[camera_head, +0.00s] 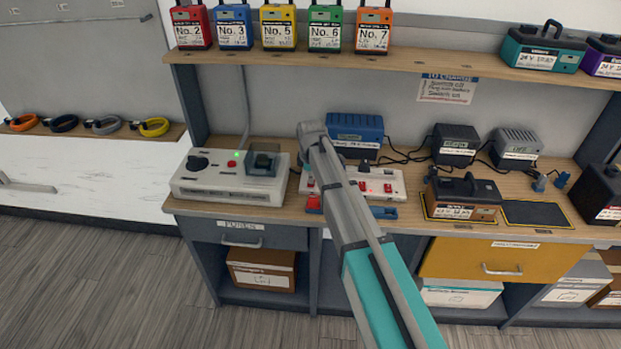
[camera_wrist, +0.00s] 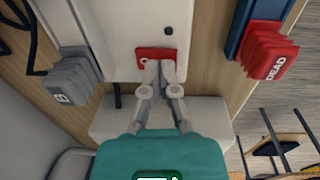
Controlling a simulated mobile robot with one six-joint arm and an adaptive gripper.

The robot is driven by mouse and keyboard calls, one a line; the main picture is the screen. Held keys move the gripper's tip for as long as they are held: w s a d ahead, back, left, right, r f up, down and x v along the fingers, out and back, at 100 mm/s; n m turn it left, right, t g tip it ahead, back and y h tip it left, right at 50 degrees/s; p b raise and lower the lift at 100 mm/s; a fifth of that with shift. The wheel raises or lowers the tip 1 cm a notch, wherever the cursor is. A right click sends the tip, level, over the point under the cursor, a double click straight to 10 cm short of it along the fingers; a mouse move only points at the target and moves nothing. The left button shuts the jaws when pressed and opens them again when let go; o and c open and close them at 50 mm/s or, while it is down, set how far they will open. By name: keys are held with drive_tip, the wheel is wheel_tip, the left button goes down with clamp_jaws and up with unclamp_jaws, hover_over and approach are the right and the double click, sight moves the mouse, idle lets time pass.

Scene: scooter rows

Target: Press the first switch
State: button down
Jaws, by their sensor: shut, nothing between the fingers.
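In the wrist view my gripper (camera_wrist: 159,68) is shut and empty, with its fingertips at the lower edge of a red rocker switch (camera_wrist: 155,53) on a white power strip (camera_wrist: 120,22). The tips cover part of this switch, and I cannot tell whether they touch it. A small dark button (camera_wrist: 168,31) sits beside the switch on the strip. In the head view the power strip (camera_head: 396,178) lies on the bench with red switches (camera_head: 365,187) showing right of my arm. My arm hides part of the strip and my gripper there.
A white tester box (camera_head: 225,184) stands left, chargers (camera_head: 455,144) and a brown battery (camera_head: 463,197) right. A shelf (camera_head: 420,64) overhangs.

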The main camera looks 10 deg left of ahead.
wheel_tip(320, 180, up, 14)
drive_tip(key=w+p, duration=0.1)
drive_tip(key=p, duration=1.2)
drive_tip(key=shift+w+f, duration=0.2)
drive_tip(key=shift+w, duration=0.1)
drive_tip(key=s+d+m, duration=1.8)
drive_tip(key=s+d, duration=0.7)
drive_tip(key=shift+s+g, duration=0.2)
drive_tip(key=shift+g, duration=0.2)
